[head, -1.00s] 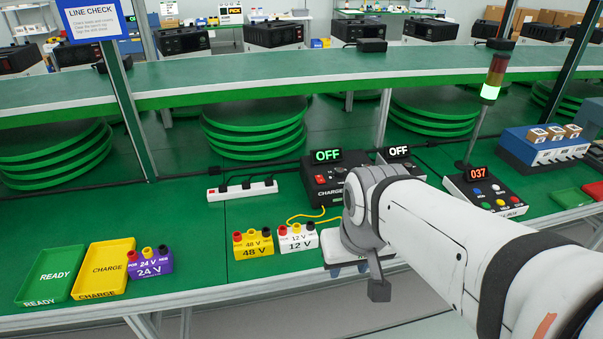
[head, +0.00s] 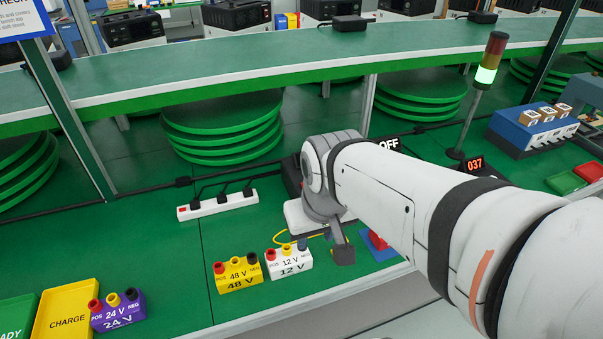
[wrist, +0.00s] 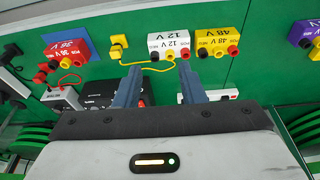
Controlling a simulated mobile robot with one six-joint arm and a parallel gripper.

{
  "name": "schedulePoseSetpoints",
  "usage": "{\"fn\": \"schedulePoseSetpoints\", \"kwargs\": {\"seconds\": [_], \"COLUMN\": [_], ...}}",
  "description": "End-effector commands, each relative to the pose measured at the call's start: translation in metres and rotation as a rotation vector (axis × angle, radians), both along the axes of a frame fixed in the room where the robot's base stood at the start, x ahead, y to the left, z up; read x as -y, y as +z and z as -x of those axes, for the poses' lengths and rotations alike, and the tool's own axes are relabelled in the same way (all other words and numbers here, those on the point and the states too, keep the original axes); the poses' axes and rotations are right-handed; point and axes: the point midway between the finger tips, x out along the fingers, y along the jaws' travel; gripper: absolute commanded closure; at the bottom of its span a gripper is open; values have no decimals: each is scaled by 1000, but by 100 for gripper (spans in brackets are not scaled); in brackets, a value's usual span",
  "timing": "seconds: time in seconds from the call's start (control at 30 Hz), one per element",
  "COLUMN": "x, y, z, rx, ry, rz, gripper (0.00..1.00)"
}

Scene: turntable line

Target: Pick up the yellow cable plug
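The yellow cable plug (wrist: 118,44) lies on the green bench in the wrist view, between the white 12 V block (wrist: 168,40) and a red block (wrist: 66,48). A yellow cable (wrist: 146,66) curves from it past the 12 V block; its far end is unclear. My gripper (wrist: 158,68) is open and empty, with its two blue-grey fingers apart. In the picture, the plug is beyond and left of the left fingertip.
A yellow 48 V block (head: 238,275) and a purple 24 V block (head: 118,312) stand along the front of the bench. A power strip (head: 217,205) lies behind them. The black charger (wrist: 127,84) is partly behind my fingers. Bare bench lies left of the strip.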

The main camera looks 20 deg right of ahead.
Motion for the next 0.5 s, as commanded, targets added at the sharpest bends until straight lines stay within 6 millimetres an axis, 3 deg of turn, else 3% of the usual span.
{"fn": "schedulePoseSetpoints", "kwargs": {"seconds": [0.17, 0.27, 0.33, 0.5], "x": [0, 1, 4, 28], "y": [0, -1, -5, -29], "z": [0, -2, -8, -40], "rx": [0, -4, -15, -73], "ry": [0, 0, -1, -5], "rz": [0, 1, 3, 12], "gripper": [63, 55, 49, 49]}}
